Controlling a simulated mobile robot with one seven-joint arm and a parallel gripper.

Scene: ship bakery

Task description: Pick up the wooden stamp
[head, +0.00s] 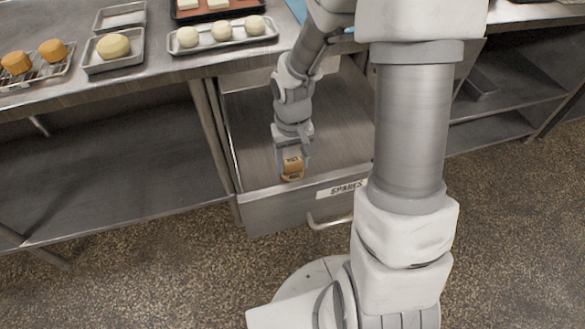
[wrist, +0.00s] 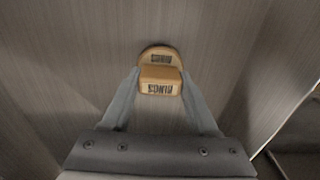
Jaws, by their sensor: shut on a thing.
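The wooden stamp (head: 292,168) is a small tan block with dark lettering. It is inside the open drawer labelled "SPARES" (head: 262,211), near the drawer's front wall. In the wrist view the stamp (wrist: 160,79) shows a narrower block in front of a wider rounded part, each with dark lettering. My gripper (head: 292,158) reaches down into the drawer and is shut on the stamp, one finger on each side. In the wrist view my gripper (wrist: 160,85) has its fingertips against the stamp's sides. I cannot tell whether the stamp touches the drawer floor.
The steel counter (head: 150,65) above the drawer holds a tray with pale dough balls (head: 222,35), a tray with one larger ball (head: 113,46), and a rack with orange-brown pieces (head: 34,64). The drawer floor around the stamp looks clear. The drawer handle (head: 330,221) sticks out in front.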

